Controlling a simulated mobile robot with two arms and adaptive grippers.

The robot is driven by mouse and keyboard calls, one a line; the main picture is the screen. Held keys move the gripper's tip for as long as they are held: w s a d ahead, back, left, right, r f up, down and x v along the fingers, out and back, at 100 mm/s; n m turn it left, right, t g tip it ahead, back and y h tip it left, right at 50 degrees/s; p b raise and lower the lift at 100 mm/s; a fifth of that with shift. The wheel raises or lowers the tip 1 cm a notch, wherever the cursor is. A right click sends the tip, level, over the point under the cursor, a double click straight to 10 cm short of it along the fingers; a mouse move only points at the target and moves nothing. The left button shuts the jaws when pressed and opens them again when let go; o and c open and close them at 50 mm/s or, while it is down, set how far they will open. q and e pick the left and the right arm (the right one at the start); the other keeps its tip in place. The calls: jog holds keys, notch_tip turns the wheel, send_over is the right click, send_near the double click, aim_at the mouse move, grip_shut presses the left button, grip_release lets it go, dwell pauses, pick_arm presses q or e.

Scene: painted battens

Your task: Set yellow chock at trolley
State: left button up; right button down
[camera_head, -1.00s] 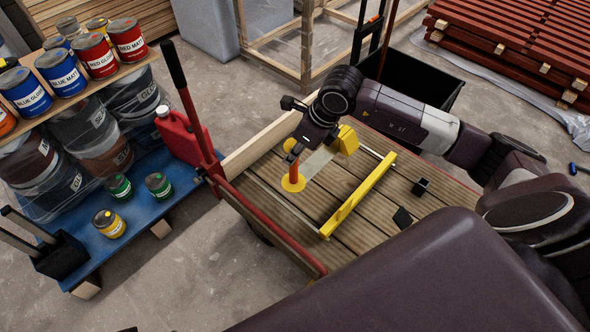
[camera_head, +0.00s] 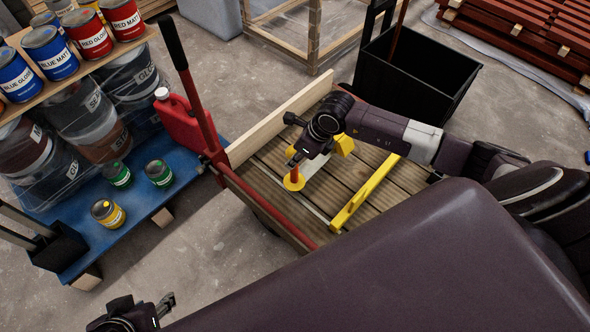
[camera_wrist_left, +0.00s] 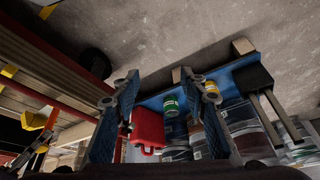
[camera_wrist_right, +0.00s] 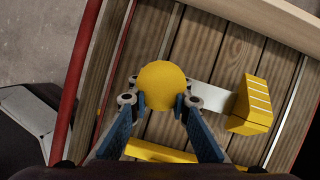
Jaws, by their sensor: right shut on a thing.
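The yellow chock (camera_wrist_right: 252,104) is a ribbed wedge joined by a pale flat plate to a round yellow knob (camera_wrist_right: 162,86). My right gripper (camera_wrist_right: 160,100) is shut around this knob piece. In the head view the wedge (camera_head: 344,145) shows behind my right gripper (camera_head: 296,167), over the trolley deck (camera_head: 262,187). I cannot tell whether the chock touches the boards. The trolley has a planked wooden deck and red rails. My left gripper (camera_head: 150,309) is at the bottom left of the head view, away from the trolley. Its fingers stand apart and empty in the left wrist view (camera_wrist_left: 155,95).
A yellow bar (camera_head: 368,188) lies across the deck close to the chock. A pale batten (camera_head: 282,122) edges the deck's far side. A red can (camera_head: 180,122) and paint tins stand on a blue pallet (camera_head: 75,240) at left. A black bin (camera_head: 420,75) stands behind the trolley.

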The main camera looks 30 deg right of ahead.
aim_at(295, 168)
notch_tip(295, 168, down, 5)
jog(key=shift+w+f+b, duration=0.1)
jog(key=shift+f+b, duration=0.05)
jog(key=shift+b, duration=0.45)
jog(key=c, duration=1.8)
grip_release()
jog(key=shift+f, duration=0.1)
pick_arm(q)
jog(key=w+d+r+t+h, duration=0.1)
jog(key=w+d+r+t, duration=0.1)
jog(key=w, duration=0.6)
jog(key=shift+d+r+t, duration=0.25)
jog(key=shift+r+t, duration=0.65)
jog(key=shift+t, duration=0.1)
